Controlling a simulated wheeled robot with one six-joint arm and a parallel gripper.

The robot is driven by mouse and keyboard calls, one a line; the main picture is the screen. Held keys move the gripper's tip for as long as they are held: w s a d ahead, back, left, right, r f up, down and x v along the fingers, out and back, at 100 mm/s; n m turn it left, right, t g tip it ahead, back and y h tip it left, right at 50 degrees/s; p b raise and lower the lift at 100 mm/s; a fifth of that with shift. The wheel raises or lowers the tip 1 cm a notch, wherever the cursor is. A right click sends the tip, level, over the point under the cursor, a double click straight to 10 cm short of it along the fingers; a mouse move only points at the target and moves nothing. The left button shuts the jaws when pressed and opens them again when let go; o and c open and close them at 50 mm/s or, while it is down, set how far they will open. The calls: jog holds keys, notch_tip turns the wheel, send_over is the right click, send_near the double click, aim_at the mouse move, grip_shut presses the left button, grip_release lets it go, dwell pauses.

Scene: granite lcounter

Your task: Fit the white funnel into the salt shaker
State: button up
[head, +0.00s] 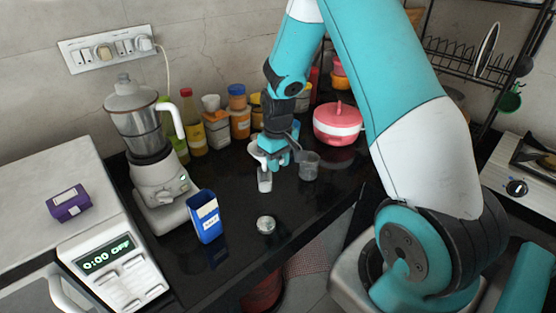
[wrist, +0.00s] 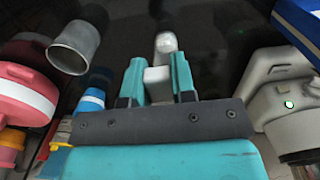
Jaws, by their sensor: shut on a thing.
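My gripper (head: 275,161) is low over the middle of the dark counter, shut on a pale piece that I take for the white funnel (head: 257,150). In the wrist view a small whitish block of it (wrist: 157,82) shows between the fingers (wrist: 156,78); the rest of its shape is unclear. I cannot tell whether funnel and shaker touch.
A grey cup (head: 309,167) stands close to the right of my gripper. A blender (head: 155,165) is left, several jars behind, and a pink pot (head: 338,125) at the back right.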

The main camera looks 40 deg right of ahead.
jog(key=shift+f+b, duration=0.9)
jog(key=shift+f, duration=0.5)
jog(key=o, duration=1)
jog(key=shift+r, duration=0.1)
notch_tip(320, 180, up, 17)
jog(key=b, duration=0.2)
jog(key=s+a+r+n+y, duration=0.1)
jog(key=s+a+n, duration=0.1)
jog(key=s+a, duration=0.5)
jog(key=s+a+r+n+y, duration=0.1)
jog(key=s+a+n, duration=0.1)
jog(key=s+a, duration=0.6)
jog(key=s+a+r+n+y, duration=0.1)
jog(key=s+a+n+y, duration=0.1)
jog(key=s+a, duration=0.6)
jog(key=shift+a+n, duration=0.3)
jog(key=shift+a, duration=0.35)
